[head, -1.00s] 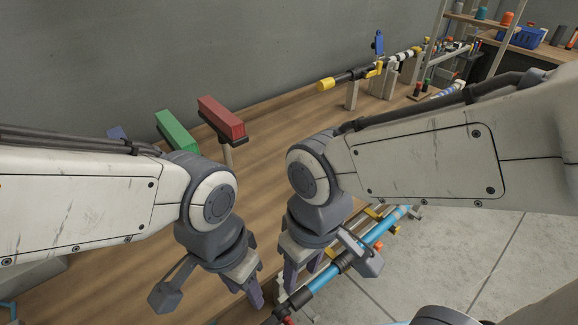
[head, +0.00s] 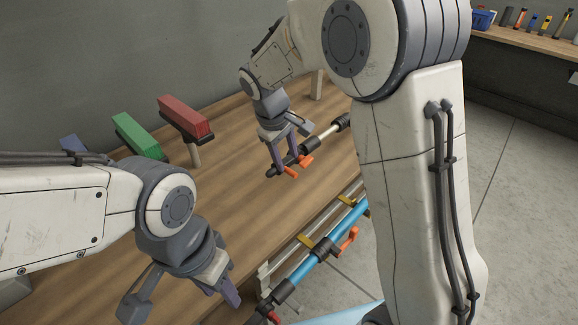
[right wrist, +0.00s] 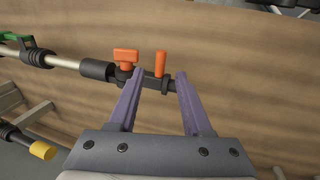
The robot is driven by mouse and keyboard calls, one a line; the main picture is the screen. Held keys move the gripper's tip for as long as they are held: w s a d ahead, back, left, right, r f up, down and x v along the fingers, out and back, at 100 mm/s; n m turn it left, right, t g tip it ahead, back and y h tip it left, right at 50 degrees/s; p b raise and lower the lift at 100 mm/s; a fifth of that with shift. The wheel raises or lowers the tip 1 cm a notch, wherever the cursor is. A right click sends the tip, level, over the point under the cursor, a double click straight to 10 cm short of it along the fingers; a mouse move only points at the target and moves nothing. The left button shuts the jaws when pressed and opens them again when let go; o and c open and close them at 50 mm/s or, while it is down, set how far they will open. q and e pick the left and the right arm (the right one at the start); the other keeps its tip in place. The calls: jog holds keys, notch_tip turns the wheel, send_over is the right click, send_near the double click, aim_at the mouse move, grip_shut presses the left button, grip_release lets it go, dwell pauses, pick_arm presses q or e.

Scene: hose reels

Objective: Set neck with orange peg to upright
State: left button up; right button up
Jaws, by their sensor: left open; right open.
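A hose pole with a black neck (right wrist: 149,82) lies across the wooden table; its orange peg (right wrist: 159,64) stands up near the neck's end in the right wrist view. An orange tap handle (right wrist: 126,57) sits left of the peg. In the head view the orange peg and handle (head: 304,161) point towards the lower right. My right gripper (right wrist: 159,76) is open, its fingers on either side of the peg; I cannot tell whether they touch it. In the head view it (head: 281,168) is at the neck. My left gripper (head: 232,292) is open and empty, over the table's near side.
A blue pole (head: 310,263) with an orange handle runs along the table's front edge. Red (head: 184,114) and green (head: 137,134) blocks stand on posts at the back left. A green-handled fitting (right wrist: 38,54) sits further along the pole. Bare table lies between the grippers.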

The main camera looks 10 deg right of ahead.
aim_at(290, 171)
jog(key=shift+x, duration=2.2)
grip_shut()
